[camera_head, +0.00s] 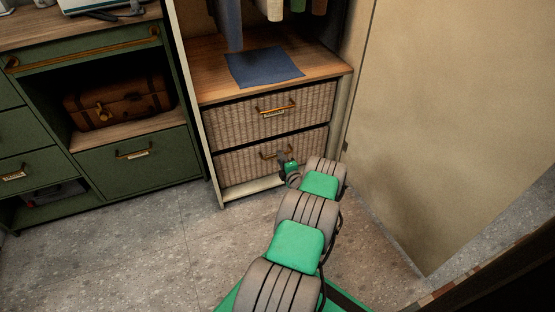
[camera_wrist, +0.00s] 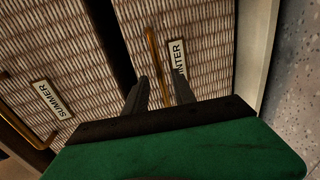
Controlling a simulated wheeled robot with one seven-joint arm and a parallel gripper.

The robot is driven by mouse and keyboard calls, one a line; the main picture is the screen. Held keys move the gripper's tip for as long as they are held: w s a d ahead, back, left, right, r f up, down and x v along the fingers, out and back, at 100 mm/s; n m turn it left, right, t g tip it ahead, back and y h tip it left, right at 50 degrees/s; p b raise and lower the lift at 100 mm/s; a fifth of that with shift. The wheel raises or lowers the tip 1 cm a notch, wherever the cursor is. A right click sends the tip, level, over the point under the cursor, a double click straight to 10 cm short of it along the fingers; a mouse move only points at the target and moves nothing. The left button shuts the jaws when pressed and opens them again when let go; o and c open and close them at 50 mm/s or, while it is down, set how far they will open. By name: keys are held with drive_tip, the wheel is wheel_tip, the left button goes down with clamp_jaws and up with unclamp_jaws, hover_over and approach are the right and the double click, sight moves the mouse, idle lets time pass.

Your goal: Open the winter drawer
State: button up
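The winter drawer (camera_wrist: 208,45) has a wicker front and a white label (camera_wrist: 178,55) reading "INTER", its first letter hidden by a finger. In the head view it is the lower wicker drawer (camera_head: 240,166), and it looks shut. Its brass bar handle (camera_wrist: 153,50) stands out from the front. My gripper (camera_wrist: 160,76) is at this handle with its two dark fingers apart, one on each side of the bar. I cannot tell whether either finger touches it. In the head view my arm hides the drawer's right part.
The summer drawer (camera_wrist: 45,65), with its own brass handle (camera_wrist: 22,125), is the upper wicker drawer (camera_head: 235,117) and looks shut. A green cabinet (camera_head: 135,170) stands to the left. A pale panel (camera_head: 440,110) stands to the right. Floor in front is clear.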

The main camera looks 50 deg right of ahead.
drive_tip(key=b+x, duration=0.1)
drive_tip(key=x, duration=0.2)
drive_tip(key=shift+w+d+f, duration=0.1)
drive_tip(key=shift+w+f, duration=0.05)
drive_tip(key=shift+w, duration=0.2)
clamp_jaws()
idle(1.1)
